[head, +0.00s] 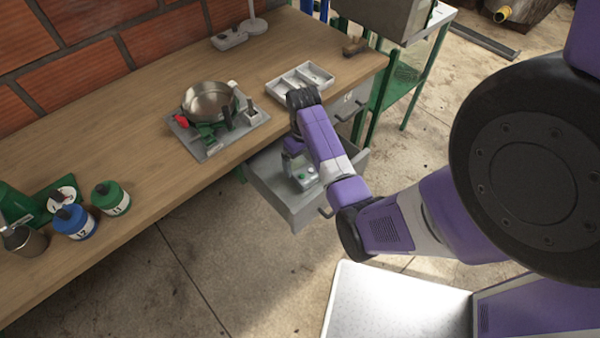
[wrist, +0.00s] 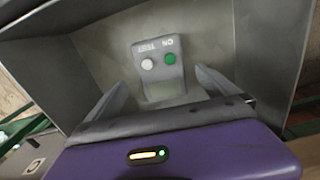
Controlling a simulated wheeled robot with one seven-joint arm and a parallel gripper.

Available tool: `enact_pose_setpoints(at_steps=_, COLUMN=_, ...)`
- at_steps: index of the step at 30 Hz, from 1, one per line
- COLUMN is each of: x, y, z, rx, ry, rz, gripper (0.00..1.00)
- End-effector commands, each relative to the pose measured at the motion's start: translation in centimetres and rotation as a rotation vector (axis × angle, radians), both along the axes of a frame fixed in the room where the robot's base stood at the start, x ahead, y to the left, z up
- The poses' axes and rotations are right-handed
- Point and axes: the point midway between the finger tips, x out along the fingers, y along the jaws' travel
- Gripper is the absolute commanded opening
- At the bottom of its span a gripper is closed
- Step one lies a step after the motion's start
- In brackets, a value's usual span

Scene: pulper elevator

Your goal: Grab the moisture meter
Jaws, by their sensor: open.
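The moisture meter is a small grey box with a white button, a green button, lettering and a display panel. It lies in the open grey drawer (head: 270,187) under the workbench. In the wrist view the meter (wrist: 157,62) lies straight ahead, between the lines of my two fingers. My gripper (wrist: 160,80) is open, one finger on each side of the meter, with nothing held. I cannot tell how far the fingertips are above it. In the head view the meter (head: 304,175) is partly covered by my arm, and my gripper is mostly hidden behind the forearm.
The drawer walls (wrist: 85,60) rise close around my gripper. The wooden workbench (head: 155,110) holds a white divided tray (head: 300,78), a device with a metal pan (head: 209,102), and green and blue bottles (head: 110,198). The concrete floor in front of the bench is clear.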

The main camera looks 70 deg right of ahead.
Motion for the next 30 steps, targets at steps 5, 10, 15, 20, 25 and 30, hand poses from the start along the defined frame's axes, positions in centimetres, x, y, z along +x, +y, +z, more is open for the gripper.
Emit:
enact_pose_setpoints(at_steps=5, x=0.1, y=0.3, z=-2.4, rx=0.001, ry=0.002, rz=0.000, gripper=0.98)
enact_pose_setpoints(at_steps=10, x=0.1, y=0.3, z=-4.5, rx=0.000, ry=0.000, rz=0.000, gripper=0.98)
enact_pose_setpoints(at_steps=15, x=0.1, y=0.3, z=-5.0, rx=-0.001, ry=0.000, rz=0.000, gripper=0.98)
enact_pose_setpoints(at_steps=20, x=0.1, y=0.3, z=-5.0, rx=-0.002, ry=-0.001, rz=0.000, gripper=0.94)
enact_pose_setpoints(at_steps=25, x=0.1, y=0.3, z=-4.9, rx=-0.002, ry=-0.001, rz=0.000, gripper=0.61)
enact_pose_setpoints(at_steps=30, x=0.1, y=0.3, z=-4.9, rx=-0.002, ry=-0.001, rz=0.001, gripper=0.28)
